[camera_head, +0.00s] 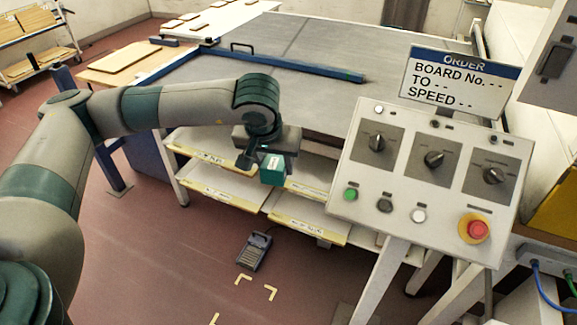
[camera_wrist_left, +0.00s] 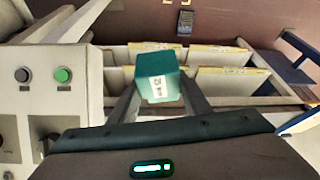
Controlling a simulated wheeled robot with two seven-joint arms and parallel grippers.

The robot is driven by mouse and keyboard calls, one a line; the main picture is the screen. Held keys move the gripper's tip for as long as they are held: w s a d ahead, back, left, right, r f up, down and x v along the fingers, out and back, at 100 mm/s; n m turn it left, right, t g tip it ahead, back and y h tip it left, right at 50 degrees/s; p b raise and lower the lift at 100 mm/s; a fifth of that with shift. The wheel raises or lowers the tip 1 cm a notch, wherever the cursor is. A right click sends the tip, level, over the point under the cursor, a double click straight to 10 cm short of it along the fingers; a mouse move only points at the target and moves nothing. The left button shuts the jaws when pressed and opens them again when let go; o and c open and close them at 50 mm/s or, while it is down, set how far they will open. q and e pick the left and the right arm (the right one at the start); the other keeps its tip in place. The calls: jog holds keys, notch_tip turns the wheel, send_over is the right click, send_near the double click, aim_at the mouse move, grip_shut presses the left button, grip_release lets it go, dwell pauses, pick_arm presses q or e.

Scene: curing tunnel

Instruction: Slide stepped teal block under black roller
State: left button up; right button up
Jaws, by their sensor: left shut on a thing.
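My left gripper (camera_head: 264,160) is shut on a teal block (camera_head: 272,171) and holds it in front of the grey table's front edge, above the shelves. In the left wrist view the block (camera_wrist_left: 157,79) sits between the two fingertips (camera_wrist_left: 160,92), with a small white printed label on its near face. Its step cannot be made out; it looks like a plain box from here. I cannot make out a black roller in either view. My right gripper is not in view.
A grey table (camera_head: 330,55) carries a blue bar (camera_head: 290,65) across its top. A control panel (camera_head: 425,175) with knobs and a red button stands to the right, below an order sign (camera_head: 458,84). Shelves (camera_head: 308,220) lie under the table. A dark handheld device (camera_head: 254,252) lies on the floor.

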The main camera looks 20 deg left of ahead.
pick_arm(q)
jog(key=shift+s+a+r+n, duration=0.2)
jog(key=shift+s+r+n, duration=0.2)
jog(key=shift+s, duration=0.35)
jog(key=s+d+m, duration=0.1)
jog(key=s+d, duration=0.1)
jog(key=d, duration=0.8)
jog(key=s+d+r+m+h, duration=0.1)
jog(key=s+d+m, duration=0.1)
jog(key=d, duration=0.8)
jog(key=shift+s+d+r, duration=0.2)
jog(key=shift+s+r, duration=0.1)
jog(key=shift+s, duration=0.3)
jog(key=shift+d, duration=0.15)
